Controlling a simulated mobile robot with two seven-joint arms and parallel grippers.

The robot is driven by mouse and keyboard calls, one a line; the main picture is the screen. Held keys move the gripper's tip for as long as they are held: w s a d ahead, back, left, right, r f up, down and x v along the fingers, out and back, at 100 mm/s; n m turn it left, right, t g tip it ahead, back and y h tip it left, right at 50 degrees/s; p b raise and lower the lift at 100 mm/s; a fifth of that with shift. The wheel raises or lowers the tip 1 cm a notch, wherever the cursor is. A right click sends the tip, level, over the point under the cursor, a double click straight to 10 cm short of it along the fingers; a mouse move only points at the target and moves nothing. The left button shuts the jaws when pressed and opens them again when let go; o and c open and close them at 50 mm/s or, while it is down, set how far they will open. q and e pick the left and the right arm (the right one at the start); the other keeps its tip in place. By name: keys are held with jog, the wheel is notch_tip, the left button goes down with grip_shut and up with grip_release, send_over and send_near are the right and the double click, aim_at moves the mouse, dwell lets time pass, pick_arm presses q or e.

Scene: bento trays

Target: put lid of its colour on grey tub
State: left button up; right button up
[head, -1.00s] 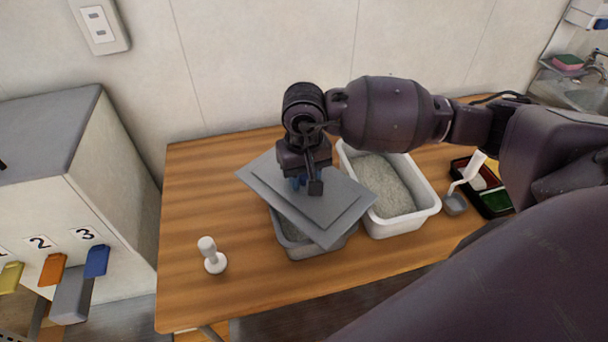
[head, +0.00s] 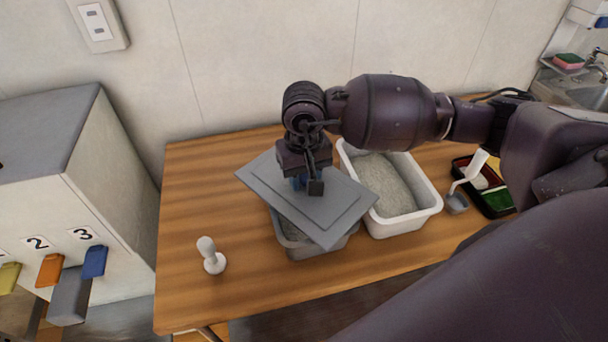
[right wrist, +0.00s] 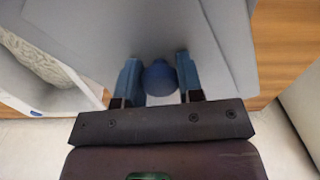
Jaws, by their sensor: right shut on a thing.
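The grey lid (head: 333,209) is a flat rectangular plate with a raised middle. It lies turned at an angle over the grey tub (head: 309,249), covering most of its opening. Some pale grainy content shows at the tub's left side. My right gripper (head: 308,186) is above the lid, shut on its knob. In the right wrist view the two blue fingers stand on either side of the round blue knob (right wrist: 160,78), with the grey lid (right wrist: 130,25) beyond. Whether the lid touches the tub's rim is hard to tell. My left gripper is not in view.
A white tub (head: 403,217) with grainy content stands right beside the grey tub. A scoop (head: 457,201) and a dark bento tray (head: 492,208) are farther right. A white stamp-like object (head: 211,256) stands at left.

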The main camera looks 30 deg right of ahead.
jog(key=shift+b, duration=0.3)
dwell(0.5)
dwell(0.3)
jog(key=o, duration=1.5)
jog(key=shift+r+p, duration=1.1)
jog(key=shift+r, duration=2.4)
grip_shut()
